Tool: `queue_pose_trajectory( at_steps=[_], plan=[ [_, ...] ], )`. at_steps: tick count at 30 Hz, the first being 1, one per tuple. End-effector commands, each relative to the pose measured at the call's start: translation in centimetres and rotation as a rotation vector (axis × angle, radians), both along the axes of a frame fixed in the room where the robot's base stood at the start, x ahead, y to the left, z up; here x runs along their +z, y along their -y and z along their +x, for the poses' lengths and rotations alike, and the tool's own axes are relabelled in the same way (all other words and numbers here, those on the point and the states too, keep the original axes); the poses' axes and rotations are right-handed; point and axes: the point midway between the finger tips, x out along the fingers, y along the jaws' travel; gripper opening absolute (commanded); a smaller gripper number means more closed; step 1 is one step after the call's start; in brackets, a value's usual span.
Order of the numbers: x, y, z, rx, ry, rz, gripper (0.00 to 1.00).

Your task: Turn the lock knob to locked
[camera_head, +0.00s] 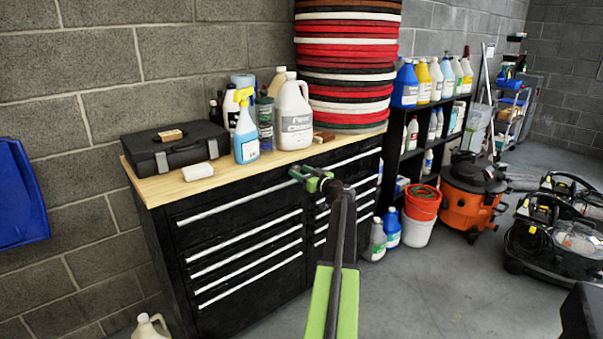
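A black tool chest (240,222) with silver drawer pulls and a wooden top (228,181) stands against the block wall. I cannot make out a lock knob on it; it may be too small or hidden behind my arm. My gripper (306,174), green and black, is at the upper front of the chest, between the two columns of drawers. Whether it touches the chest is unclear. Its fingertips are small and partly hidden by my wrist, so I cannot tell whether it is open or shut, or whether it holds anything.
On the top are a black case (176,150), a white block (198,172), a spray bottle (246,140), a white jug (293,115) and stacked round pads (347,60). Stacked buckets (418,228) and an orange vacuum (470,205) stand to the right. The floor (425,295) in front is clear.

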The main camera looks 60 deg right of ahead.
Motion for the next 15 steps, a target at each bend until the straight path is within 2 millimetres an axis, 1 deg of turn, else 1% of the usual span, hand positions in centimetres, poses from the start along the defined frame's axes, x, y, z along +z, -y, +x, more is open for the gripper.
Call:
queue_pose_trajectory(
  at_steps=[1, 10, 11, 13, 14, 15],
  plan=[
    [0.00, 0.00, -0.02, 0.000, 0.000, 0.000, 0.42],
    [0.00, 0.04, -0.08, -0.001, 0.000, 0.000, 0.02],
    [0.00, 0.04, -0.09, -0.001, 0.000, 0.000, 0.00],
    [0.00, 0.04, -0.09, -0.001, 0.000, 0.000, 0.00],
    [0.00, 0.56, 0.00, 0.000, 0.000, 0.000, 0.00],
    [0.01, 0.31, -0.02, -0.001, 0.000, 0.001, 0.00]
  ],
)
